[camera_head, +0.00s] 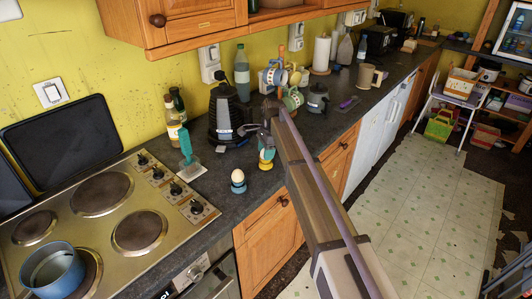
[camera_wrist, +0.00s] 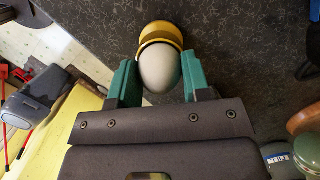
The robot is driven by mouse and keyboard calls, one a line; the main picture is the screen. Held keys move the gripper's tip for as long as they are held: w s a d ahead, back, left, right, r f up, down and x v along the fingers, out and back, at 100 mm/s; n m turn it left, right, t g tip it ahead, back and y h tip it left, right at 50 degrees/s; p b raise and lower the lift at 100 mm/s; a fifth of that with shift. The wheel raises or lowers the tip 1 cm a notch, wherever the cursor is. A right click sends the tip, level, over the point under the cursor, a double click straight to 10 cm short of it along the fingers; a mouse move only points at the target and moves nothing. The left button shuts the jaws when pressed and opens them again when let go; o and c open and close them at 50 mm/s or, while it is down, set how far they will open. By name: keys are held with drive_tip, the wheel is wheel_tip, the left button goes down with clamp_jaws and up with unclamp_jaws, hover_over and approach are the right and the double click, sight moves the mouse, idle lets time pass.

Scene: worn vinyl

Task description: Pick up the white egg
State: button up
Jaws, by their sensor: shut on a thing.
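A white egg (camera_wrist: 160,71) sits between the two green fingers of my gripper (camera_wrist: 160,80) in the wrist view. The fingers are shut on its sides. A yellow egg cup (camera_wrist: 162,40) is at the egg's far end. I cannot tell whether the egg still rests in it. In the head view my gripper (camera_head: 266,152) points down at the counter's front edge, with the yellow cup (camera_head: 265,166) just below. The held egg is largely hidden there by the fingers. A second, cream egg (camera_head: 238,175) stands in a blue egg cup (camera_head: 238,187) to the left, apart from my gripper.
A stove (camera_head: 110,215) with a blue pot (camera_head: 52,271) is at the left. Bottles (camera_head: 174,118), a black kettle (camera_head: 226,112) and a mug rack (camera_head: 277,75) stand behind along the wall. Bare dark counter (camera_head: 212,178) lies around the blue cup.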

wheel_tip(320, 180, up, 10)
drive_tip(key=p, duration=0.9)
drive_tip(key=shift+s+a+f, duration=0.1)
drive_tip(key=shift+s+a, duration=0.05)
drive_tip(key=shift+s, duration=0.1)
drive_tip(key=s+a+r+p, duration=0.1)
drive_tip(key=s+a, duration=4.7)
drive_tip(key=s, duration=0.1)
drive_tip(key=shift+s+a+r, duration=0.2)
drive_tip(key=shift+s, duration=0.05)
drive_tip(key=shift+f, duration=0.1)
drive_tip(key=shift+f+b, duration=3.3)
drive_tip(key=shift+f, duration=0.05)
drive_tip(key=shift+f+b, duration=1.05)
